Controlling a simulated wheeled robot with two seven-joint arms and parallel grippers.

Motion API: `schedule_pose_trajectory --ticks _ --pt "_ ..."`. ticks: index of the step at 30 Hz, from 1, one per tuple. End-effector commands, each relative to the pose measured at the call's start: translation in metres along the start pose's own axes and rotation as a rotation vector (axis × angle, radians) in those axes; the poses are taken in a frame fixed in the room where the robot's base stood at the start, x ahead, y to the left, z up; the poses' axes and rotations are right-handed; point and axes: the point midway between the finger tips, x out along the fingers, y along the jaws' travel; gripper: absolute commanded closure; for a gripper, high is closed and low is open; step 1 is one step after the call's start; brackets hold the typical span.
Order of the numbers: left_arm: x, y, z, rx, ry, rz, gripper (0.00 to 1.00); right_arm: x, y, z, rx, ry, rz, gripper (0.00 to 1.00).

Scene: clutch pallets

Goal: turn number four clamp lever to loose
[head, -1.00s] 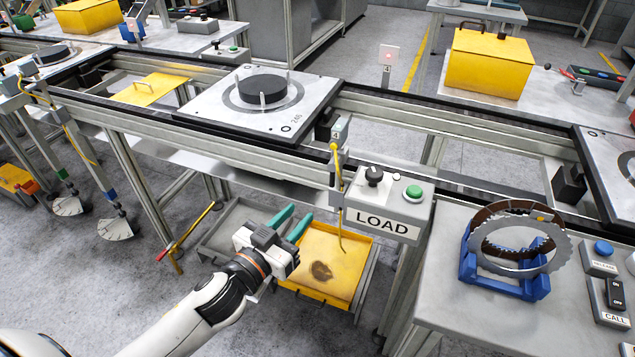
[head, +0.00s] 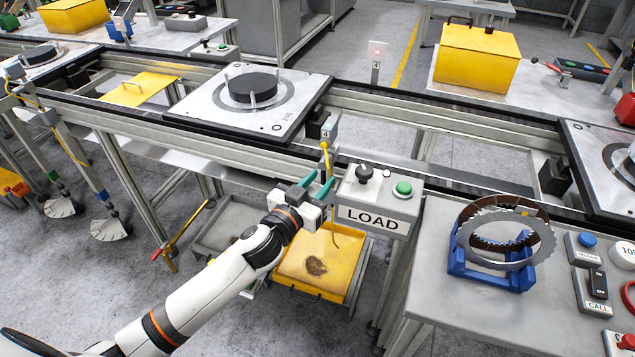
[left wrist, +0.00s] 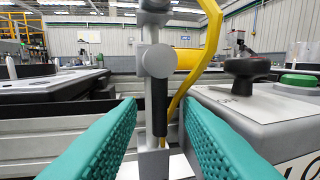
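My left gripper (head: 313,184) has teal fingers and is open just below the clamp in the head view. In the left wrist view the fingers (left wrist: 160,118) stand apart on both sides of the lever, with visible gaps. My right gripper is out of view.
The LOAD box (head: 377,200), with a black knob (head: 364,174) and green button (head: 403,188), stands close right of my left gripper. The yellow cable (left wrist: 207,55) runs close right of the lever. A yellow tray (head: 322,262) lies below. A pallet (head: 212,103) sits on the conveyor.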

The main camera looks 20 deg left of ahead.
Motion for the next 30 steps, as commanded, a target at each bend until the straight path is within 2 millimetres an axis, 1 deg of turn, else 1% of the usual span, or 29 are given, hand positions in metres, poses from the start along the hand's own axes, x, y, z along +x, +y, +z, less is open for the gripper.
schedule_pose_trajectory --ticks 1,7,14,19,23,30 --pt "0.0 0.0 0.0 0.0 0.0 0.0 0.68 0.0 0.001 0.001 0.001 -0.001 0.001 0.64" --pt "0.0 0.0 0.0 0.0 0.0 0.0 1.0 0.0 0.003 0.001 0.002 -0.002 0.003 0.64" --pt "0.0 0.001 0.001 0.006 0.001 0.0 1.0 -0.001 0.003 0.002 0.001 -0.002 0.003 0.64" --pt "-0.001 0.002 0.003 0.045 0.009 0.001 1.0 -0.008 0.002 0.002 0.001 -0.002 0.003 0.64" --pt "-0.001 0.005 0.005 0.11 0.023 0.001 1.0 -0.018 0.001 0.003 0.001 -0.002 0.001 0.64" --pt "-0.003 0.011 0.009 0.303 0.061 0.001 1.0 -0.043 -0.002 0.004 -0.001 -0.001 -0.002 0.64"
